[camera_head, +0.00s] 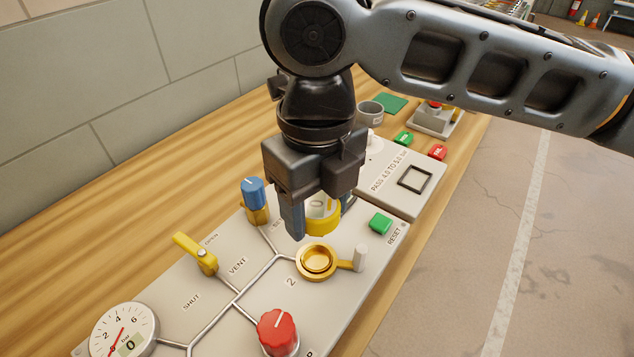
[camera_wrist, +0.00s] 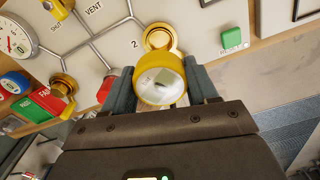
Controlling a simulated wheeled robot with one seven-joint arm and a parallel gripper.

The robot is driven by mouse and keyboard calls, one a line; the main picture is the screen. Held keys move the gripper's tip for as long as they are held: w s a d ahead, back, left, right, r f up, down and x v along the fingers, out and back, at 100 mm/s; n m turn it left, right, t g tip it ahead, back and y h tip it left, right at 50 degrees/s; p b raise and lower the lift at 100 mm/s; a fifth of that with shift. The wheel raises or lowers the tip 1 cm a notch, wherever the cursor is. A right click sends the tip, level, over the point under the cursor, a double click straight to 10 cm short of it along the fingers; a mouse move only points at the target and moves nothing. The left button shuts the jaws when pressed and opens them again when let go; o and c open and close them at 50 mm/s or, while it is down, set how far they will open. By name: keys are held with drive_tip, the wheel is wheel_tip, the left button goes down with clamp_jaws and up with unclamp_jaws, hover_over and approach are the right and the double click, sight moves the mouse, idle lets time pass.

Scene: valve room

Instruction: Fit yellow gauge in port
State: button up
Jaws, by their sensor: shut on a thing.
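The yellow gauge (camera_head: 323,222) is between the fingers of my gripper (camera_head: 320,212), its yellow rim lowest in the head view. In the wrist view my gripper (camera_wrist: 161,88) is shut on the gauge (camera_wrist: 150,97), whose pale dial faces the camera. The open brass port (camera_head: 316,261), marked 2, is in the panel just below the gauge in the head view. The gauge appears to be above the port; the exact gap is hard to tell.
A brass lever with a white grip (camera_head: 359,258) is beside the port. The green RESET button (camera_head: 381,222), red knob (camera_head: 277,331), blue knob (camera_head: 253,192) and yellow VENT handle (camera_head: 197,254) surround it. A pressure dial (camera_head: 124,332) is at lower left. A grey cup (camera_head: 370,113) stands behind.

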drive_tip(key=shift+f+b, duration=1.85)
drive_tip(key=shift+f, duration=0.4)
drive_tip(key=shift+f+b, duration=0.5)
drive_tip(key=shift+f, duration=0.55)
drive_tip(key=shift+f, duration=1)
idle(1.0)
drive_tip(key=o, duration=1.3)
drive_tip(key=shift+r+p, duration=2.85)
drive_tip(key=shift+r, duration=1.1)
